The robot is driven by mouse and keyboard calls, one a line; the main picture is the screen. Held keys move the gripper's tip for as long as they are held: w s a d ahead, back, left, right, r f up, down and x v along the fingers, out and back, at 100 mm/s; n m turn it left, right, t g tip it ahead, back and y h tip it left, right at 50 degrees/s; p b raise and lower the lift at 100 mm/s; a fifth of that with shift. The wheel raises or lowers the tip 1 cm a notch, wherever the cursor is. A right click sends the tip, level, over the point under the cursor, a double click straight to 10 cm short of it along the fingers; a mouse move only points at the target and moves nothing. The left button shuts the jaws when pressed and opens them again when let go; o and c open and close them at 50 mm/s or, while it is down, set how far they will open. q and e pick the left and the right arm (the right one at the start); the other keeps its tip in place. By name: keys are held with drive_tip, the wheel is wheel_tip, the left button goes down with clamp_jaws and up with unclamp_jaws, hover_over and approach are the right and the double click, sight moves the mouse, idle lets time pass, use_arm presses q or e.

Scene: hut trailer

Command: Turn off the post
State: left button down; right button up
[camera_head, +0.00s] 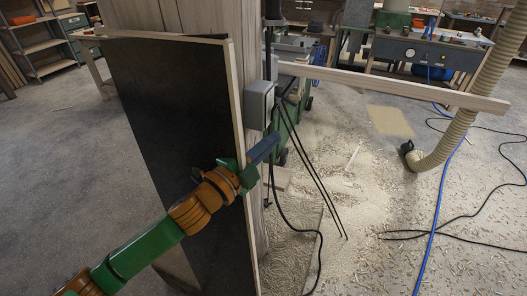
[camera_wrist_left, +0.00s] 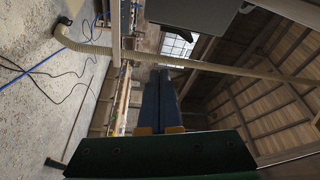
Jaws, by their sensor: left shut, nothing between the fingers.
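A wide wooden post (camera_head: 203,18) stands left of centre, with a dark panel (camera_head: 165,95) in front of its left side. A grey electrical box (camera_head: 259,104) is fixed on the post's right side, with black cables hanging below. I cannot make out a switch on the box. My left gripper (camera_head: 274,141) is shut and empty, its blue fingers just below the box and pointing up to the right. In the left wrist view the shut fingers (camera_wrist_left: 162,78) show in the middle, below a dark grey boxy shape (camera_wrist_left: 205,14), probably the same box. My right gripper is not in view.
A long wooden beam (camera_head: 395,86) juts right from behind the box. A beige hose (camera_head: 463,122), a blue hose (camera_head: 437,215) and black cables lie on the shavings-covered floor at right. A workbench (camera_head: 425,55) stands at the back.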

use_arm(q)
drive_tip(key=v, duration=0.3)
drive_tip(key=shift+s+d+r, duration=0.1)
drive_tip(key=shift+r, duration=0.1)
